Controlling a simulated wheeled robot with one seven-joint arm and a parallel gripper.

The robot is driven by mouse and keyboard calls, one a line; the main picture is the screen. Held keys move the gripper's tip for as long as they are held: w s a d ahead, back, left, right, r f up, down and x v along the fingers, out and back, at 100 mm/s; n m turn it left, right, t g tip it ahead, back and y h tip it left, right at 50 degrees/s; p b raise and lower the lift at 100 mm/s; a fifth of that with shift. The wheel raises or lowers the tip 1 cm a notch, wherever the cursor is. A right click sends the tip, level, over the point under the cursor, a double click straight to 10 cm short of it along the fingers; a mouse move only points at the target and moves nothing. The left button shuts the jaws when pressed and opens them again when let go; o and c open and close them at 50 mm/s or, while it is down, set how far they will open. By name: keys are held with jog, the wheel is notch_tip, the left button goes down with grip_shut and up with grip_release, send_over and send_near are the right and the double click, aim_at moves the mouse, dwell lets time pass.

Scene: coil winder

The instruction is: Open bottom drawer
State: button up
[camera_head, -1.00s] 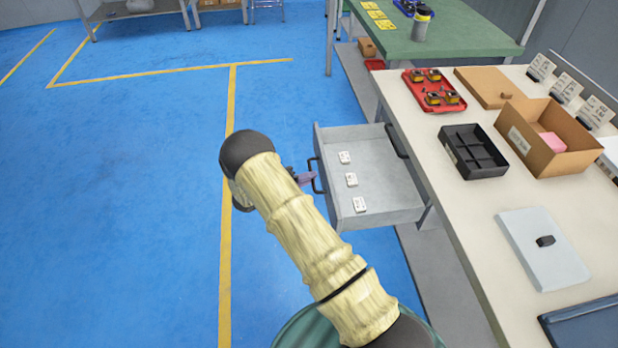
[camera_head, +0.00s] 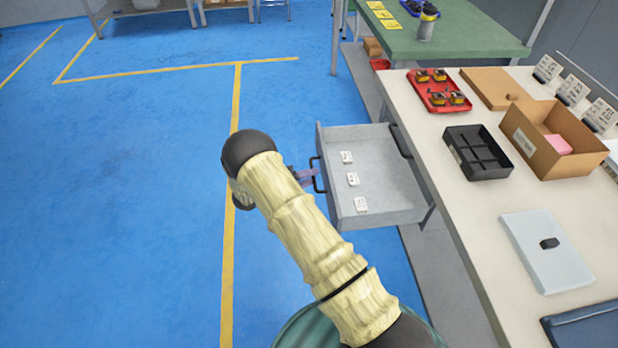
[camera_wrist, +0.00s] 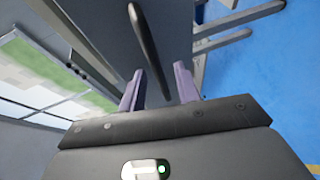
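A grey drawer (camera_head: 385,200) stands pulled out from under the workbench, with several small white labelled pieces inside it. Its dark bar handle (camera_head: 317,174) is on its left front. A second black handle (camera_head: 400,141) sits higher, close to the bench edge, on a front that looks shut. My gripper (camera_head: 306,177) is beside the pulled-out drawer's handle, partly hidden by my arm. In the wrist view, my gripper's purple fingers (camera_wrist: 158,88) are apart. A dark handle bar (camera_wrist: 144,45) runs down towards the gap between them; I see no finger clearly pressing it.
The workbench (camera_head: 465,215) carries a red tray (camera_head: 438,103), a black divided tray (camera_head: 492,168), a cardboard box (camera_head: 540,160) and a grey lid (camera_head: 530,235). A green table (camera_head: 455,42) stands behind. The blue floor (camera_head: 130,200) to the left is clear.

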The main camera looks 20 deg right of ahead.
jog(key=p+v, duration=0.1)
jog(key=v, duration=1.6)
jog(key=shift+a, duration=0.15)
